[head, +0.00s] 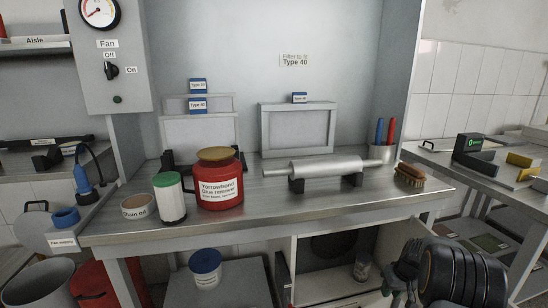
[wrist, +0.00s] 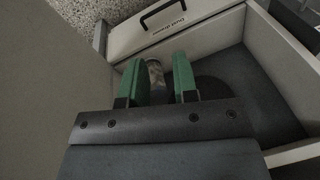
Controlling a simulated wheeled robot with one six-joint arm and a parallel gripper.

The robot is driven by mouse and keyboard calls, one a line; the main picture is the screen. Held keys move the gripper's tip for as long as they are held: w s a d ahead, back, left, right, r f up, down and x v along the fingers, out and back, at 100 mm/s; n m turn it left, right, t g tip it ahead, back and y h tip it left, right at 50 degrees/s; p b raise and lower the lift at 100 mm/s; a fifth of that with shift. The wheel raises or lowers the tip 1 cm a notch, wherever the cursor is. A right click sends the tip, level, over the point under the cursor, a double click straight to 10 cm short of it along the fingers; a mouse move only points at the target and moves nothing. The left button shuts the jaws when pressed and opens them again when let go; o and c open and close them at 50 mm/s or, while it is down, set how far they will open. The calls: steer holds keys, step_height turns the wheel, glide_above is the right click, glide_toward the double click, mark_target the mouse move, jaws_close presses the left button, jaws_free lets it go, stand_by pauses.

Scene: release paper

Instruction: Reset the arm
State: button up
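My gripper shows in the wrist view (wrist: 158,75) with its two green fingers apart. A small pale cylindrical thing, perhaps a jar (wrist: 155,72), appears between and beyond the fingertips; I cannot tell whether they touch it. A clear jar (head: 362,266) stands in the open compartment under the bench, left of my arm.
In the wrist view, a handled drawer front (wrist: 170,25) and pale compartment walls (wrist: 285,60) surround the fingers closely.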

steer(key=s+a+r+p, duration=0.4)
steer(key=a+r+p, duration=0.2)
steer(key=r, duration=0.6)
steer(key=s+a+r+t+h+p, duration=0.1)
steer(key=s+a+r+p, duration=0.4)
steer(key=r, duration=0.7)
steer(key=s+a+r+p, duration=0.4)
steer(key=a+r+p, duration=0.3)
steer(key=r, duration=0.5)
steer(key=s+a+r+t+p, duration=0.1)
steer(key=s+a+r+p, duration=0.2)
steer(key=s+r+p, duration=0.4)
steer(key=shift+s+a+r+n+h+p, duration=0.3)
steer(key=shift+s+r+h+p, duration=0.15)
steer(key=shift+s, duration=0.8)
steer(key=shift+f, duration=0.1)
